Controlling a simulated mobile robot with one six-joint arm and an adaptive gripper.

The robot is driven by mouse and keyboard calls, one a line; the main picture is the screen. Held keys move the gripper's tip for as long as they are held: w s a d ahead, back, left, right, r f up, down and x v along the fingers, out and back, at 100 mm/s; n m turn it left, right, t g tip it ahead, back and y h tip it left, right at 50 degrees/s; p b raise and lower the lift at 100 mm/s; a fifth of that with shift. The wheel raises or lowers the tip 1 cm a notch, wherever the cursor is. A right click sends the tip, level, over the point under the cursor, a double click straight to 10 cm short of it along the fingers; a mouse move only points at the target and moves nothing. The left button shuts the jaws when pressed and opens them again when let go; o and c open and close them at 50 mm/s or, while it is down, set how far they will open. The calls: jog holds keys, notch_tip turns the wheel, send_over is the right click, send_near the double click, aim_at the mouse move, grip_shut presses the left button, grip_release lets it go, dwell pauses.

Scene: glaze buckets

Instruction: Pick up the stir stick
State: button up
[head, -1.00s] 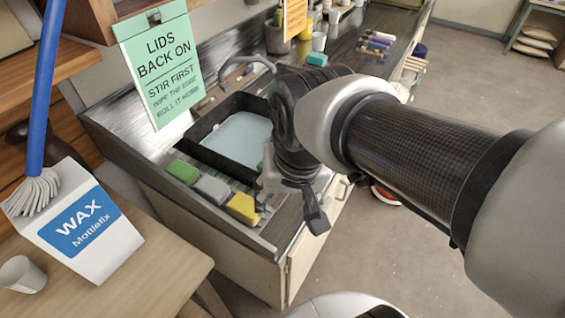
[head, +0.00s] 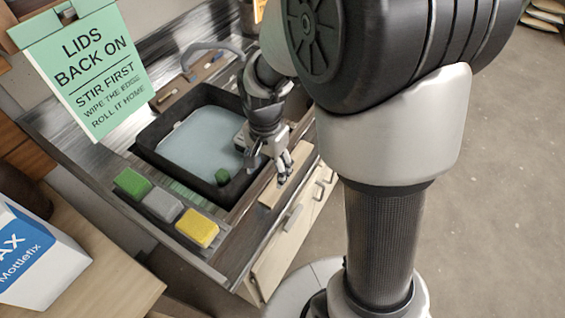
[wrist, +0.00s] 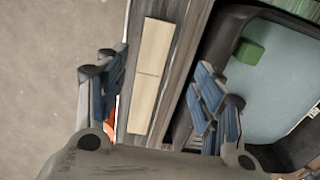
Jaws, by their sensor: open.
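The stir stick appears to be the pale, flat wooden strip (head: 271,195) lying along the front edge of the counter, beside the sink. In the wrist view this strip (wrist: 155,45) runs lengthwise between my fingers, with a thin line across its middle. In the wrist view the fingers of my gripper (wrist: 157,86) stand apart, one on each side of the strip, with nothing held. I cannot tell the exact height above it.
A dark-rimmed sink (head: 160,130) with a green block (head: 222,176) inside lies left of my gripper. Green (head: 132,184), grey (head: 163,205) and yellow (head: 197,228) sponges line the near counter. A white wax box (head: 35,262) stands at lower left. Open floor (head: 490,180) lies right.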

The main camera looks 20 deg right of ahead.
aim_at(274, 190)
notch_tip(274, 190, down, 4)
jog(key=shift+r+b, duration=0.25)
jog(key=shift+b, duration=0.2)
jog(key=shift+d+f+b, duration=0.2)
jog(key=shift+f+b, duration=0.25)
jog(key=shift+f, duration=0.45)
jog(key=shift+d+f+b, duration=0.15)
jog(key=shift+f+b, duration=0.25)
jog(key=shift+f, duration=0.5)
jog(key=shift+d+f+b, duration=0.2)
jog(key=shift+f+b, duration=0.25)
jog(key=shift+f, duration=0.45)
jog(key=shift+r, duration=0.1)
jog(key=shift+s, duration=0.1)
jog(key=c, duration=1.4)
